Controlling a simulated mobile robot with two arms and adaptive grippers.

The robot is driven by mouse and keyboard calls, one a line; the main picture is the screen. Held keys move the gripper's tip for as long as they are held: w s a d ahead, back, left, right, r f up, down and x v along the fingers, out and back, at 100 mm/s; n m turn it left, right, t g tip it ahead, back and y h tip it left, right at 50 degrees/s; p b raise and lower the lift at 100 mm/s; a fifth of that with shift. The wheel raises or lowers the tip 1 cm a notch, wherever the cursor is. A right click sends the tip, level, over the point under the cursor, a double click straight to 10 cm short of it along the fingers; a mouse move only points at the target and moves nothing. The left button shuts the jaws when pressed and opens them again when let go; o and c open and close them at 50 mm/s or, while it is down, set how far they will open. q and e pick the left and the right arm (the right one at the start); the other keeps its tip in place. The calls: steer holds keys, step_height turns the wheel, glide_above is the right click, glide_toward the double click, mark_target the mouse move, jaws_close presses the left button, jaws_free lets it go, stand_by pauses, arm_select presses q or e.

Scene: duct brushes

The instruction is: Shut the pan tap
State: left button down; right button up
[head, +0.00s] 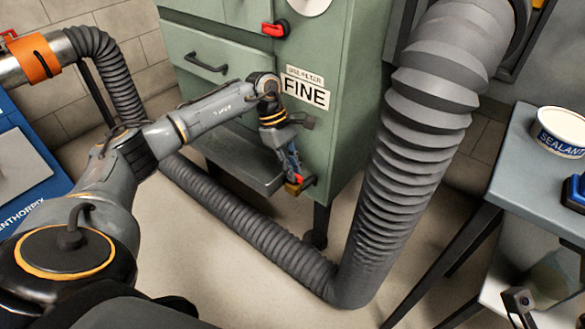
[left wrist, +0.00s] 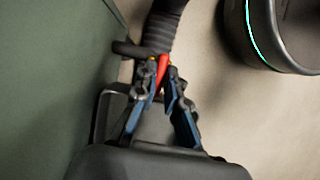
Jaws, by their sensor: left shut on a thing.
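The pan tap (head: 293,188) is a small brass body with a red lever, low at the front right corner of the green cabinet (head: 345,120). My left gripper (head: 295,172) reaches down to it from above. In the left wrist view its blue-grey fingers (left wrist: 162,92) are closed in on the red lever (left wrist: 162,70). A little yellow brass shows behind the fingertips, and the rest of the tap is hidden.
A large grey ribbed duct (head: 410,150) runs down close to the right of the tap, and a thinner hose (head: 240,220) crosses the floor below. A grey table (head: 520,175) with a sealant tub (head: 560,132) stands at right. Another red handle (head: 275,29) is higher on the cabinet.

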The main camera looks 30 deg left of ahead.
arm_select(q)
steer(key=c, duration=1.7)
jaws_free()
steer(key=shift+a, duration=0.1)
steer(key=shift+r, duration=0.15)
steer(key=v, duration=0.7)
steer(key=shift+a+r, duration=0.1)
steer(key=shift+r, duration=0.05)
